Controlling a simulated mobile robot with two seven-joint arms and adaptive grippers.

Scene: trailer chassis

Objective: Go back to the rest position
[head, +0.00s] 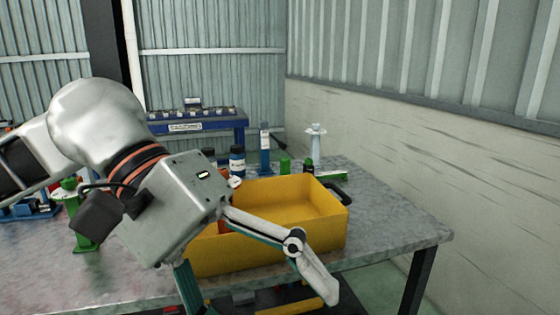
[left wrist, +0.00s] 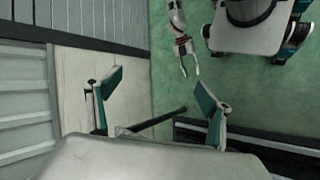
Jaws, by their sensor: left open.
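My left gripper (head: 262,300) reaches in from the left in the head view, in front of the yellow bin (head: 320,205) on the grey table. Its two fingers are spread and nothing shows between them. In the left wrist view the fingers of my left gripper (left wrist: 158,85) are also wide apart, over green floor and a pale wall. My right gripper (left wrist: 190,70) shows small at the top of that view, with its fingers apart and empty. It is not in the head view.
The grey table (head: 400,235) carries the bin, a green stand (head: 84,235) at left, and several bottles and tools behind the bin. A blue workbench (head: 200,126) stands behind. The corrugated wall closes the right side.

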